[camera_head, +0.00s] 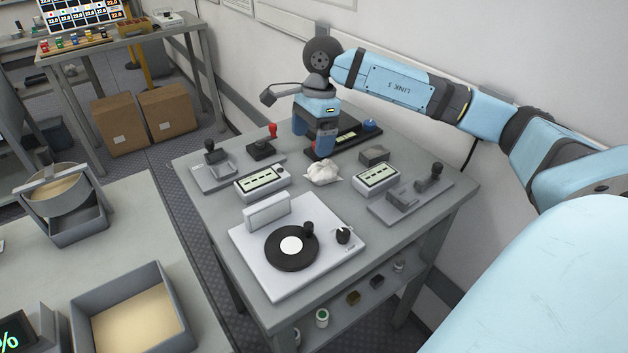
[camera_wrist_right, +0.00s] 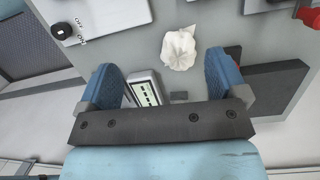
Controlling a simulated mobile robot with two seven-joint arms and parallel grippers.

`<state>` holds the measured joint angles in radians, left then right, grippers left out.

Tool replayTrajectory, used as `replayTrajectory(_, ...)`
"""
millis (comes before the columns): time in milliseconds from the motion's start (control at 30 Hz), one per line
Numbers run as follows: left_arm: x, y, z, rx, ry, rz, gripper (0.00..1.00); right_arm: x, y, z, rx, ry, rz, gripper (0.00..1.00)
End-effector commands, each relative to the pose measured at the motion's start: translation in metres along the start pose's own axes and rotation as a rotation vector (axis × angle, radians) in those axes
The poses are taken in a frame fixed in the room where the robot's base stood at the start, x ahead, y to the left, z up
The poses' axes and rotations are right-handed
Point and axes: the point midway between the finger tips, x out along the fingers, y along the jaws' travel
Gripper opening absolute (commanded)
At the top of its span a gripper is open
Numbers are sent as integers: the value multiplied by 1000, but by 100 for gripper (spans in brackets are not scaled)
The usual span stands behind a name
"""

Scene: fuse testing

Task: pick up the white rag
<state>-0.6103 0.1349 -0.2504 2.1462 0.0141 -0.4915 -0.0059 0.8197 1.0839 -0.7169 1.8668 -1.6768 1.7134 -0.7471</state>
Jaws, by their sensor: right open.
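The white rag (camera_head: 323,173) lies crumpled on the grey table, between two small display boxes. It also shows in the right wrist view (camera_wrist_right: 179,48), at the top, a little beyond the fingertips and between their lines. My right gripper (camera_head: 313,140) points down over the back of the table, behind the rag. Its two blue fingers are spread wide in the right wrist view (camera_wrist_right: 163,72), with nothing held between them. The rag is apart from the fingers. My left gripper is in neither view.
Display boxes stand left (camera_head: 262,181) and right (camera_head: 375,178) of the rag. A dark block (camera_head: 374,155) is close behind the right one. A black panel (camera_head: 343,141) lies under the gripper. A white turntable-like device (camera_head: 327,262) fills the table front.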

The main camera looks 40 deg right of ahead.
Motion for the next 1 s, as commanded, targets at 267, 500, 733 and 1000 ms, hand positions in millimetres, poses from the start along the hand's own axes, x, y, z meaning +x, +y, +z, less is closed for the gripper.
replayTrajectory(267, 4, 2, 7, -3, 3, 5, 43, -15, -8, -48, 13, 191, -48, 91)
replayTrajectory(500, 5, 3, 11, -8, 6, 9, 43, 32, -10, -56, 13, 189, -46, 91)
replayTrajectory(733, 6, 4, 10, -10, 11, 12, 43, 55, -12, -60, 13, 187, -49, 91)
replayTrajectory(1000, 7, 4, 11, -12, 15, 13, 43, 80, -13, -60, 12, 185, -46, 91)
